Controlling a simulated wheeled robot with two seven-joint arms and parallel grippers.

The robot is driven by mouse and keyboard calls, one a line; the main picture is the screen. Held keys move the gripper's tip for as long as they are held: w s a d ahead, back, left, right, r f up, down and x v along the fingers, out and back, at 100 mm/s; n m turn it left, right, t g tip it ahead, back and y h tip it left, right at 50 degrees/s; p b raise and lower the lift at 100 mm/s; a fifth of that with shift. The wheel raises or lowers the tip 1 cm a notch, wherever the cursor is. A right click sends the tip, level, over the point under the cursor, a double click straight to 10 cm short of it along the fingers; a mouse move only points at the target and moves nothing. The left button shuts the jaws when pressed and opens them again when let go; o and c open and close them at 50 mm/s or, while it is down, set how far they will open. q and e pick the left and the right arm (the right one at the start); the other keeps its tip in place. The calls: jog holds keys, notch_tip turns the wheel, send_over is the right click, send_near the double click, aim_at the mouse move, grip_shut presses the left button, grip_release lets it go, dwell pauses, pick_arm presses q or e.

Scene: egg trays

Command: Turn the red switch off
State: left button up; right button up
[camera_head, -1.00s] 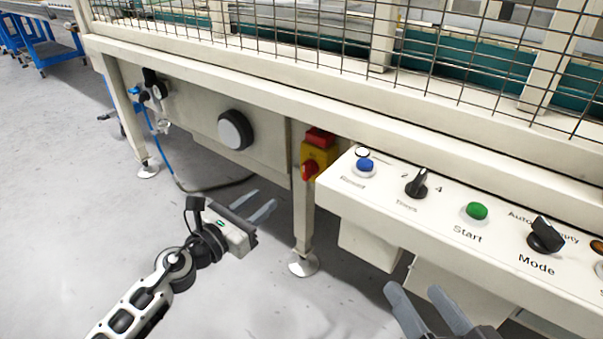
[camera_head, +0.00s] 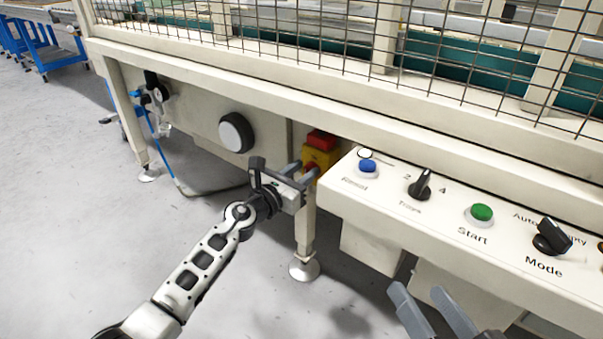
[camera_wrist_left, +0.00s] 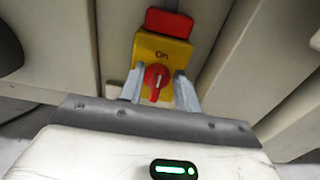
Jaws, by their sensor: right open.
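The red switch (camera_wrist_left: 156,82) is a rotary knob on a yellow box (camera_wrist_left: 161,52) with a red block on top. The word "On" shows above the knob in the left wrist view. In the head view the yellow box (camera_head: 318,158) is on the machine leg, and the knob is mostly hidden by my gripper. My left gripper (camera_head: 302,176) is at the box. In the left wrist view its two fingers (camera_wrist_left: 155,88) stand apart, one on each side of the knob; I cannot tell whether they touch it. My right gripper (camera_head: 436,312) is open and empty below the control panel.
The white control panel (camera_head: 390,205) juts out right of the switch, with a blue button (camera_head: 368,166), a green Start button (camera_head: 481,213) and black selector knobs. A round black-and-white knob (camera_head: 236,132) is to the left. Open floor (camera_head: 110,220) lies at left.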

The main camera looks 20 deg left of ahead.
pick_arm(q)
grip_shut()
jog(key=shift+n, duration=0.3)
jog(key=shift+w+a+f+n+p, duration=0.1)
jog(key=shift+a+f+n+p, duration=0.4)
jog(key=shift+n, duration=2.4)
jog(key=shift+w+a+f+n+p, duration=0.15)
jog(key=shift+n+p, duration=0.6)
jog(key=shift+n, duration=2.15)
jog(key=shift+w+a+f+n+p, duration=0.1)
jog(key=shift+a+f+n+p, duration=0.4)
jog(key=shift+n, duration=2.4)
pick_arm(e)
jog(key=shift+d+f+n+g+h, duration=0.4)
jog(key=shift+f+n+g+h, duration=0.1)
jog(key=shift+f+n+h, duration=0.15)
pick_arm(q)
jog(key=shift+d+r, duration=0.1)
jog(key=shift+d, duration=0.15)
